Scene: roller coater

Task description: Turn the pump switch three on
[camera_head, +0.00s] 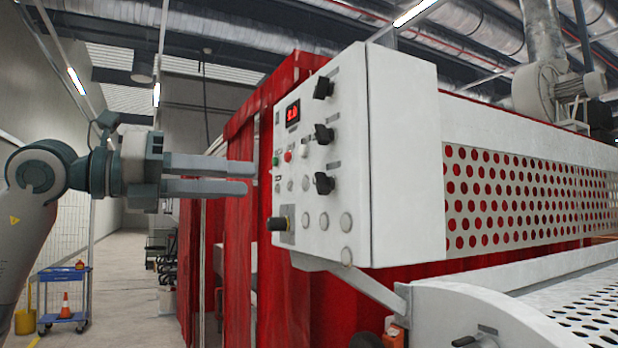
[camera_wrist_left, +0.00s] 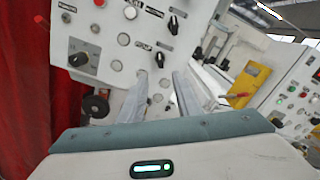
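A white control panel (camera_head: 345,150) carries three black rotary knobs in a column: a top knob (camera_head: 323,88), a middle knob (camera_head: 323,134) and a bottom knob (camera_head: 323,183). I cannot read which one is pump switch three. My left gripper (camera_head: 254,178) is open and empty, its two fingers apart, pointing at the panel from the left at about the bottom knob's height. It does not appear to touch any knob. In the left wrist view, two black knobs, an upper one (camera_wrist_left: 174,25) and a lower one (camera_wrist_left: 160,60), show beyond the fingers (camera_wrist_left: 166,90). My right gripper is out of view.
Red curtains (camera_head: 300,290) hang behind the panel. A blue cart (camera_head: 64,290) stands far left.

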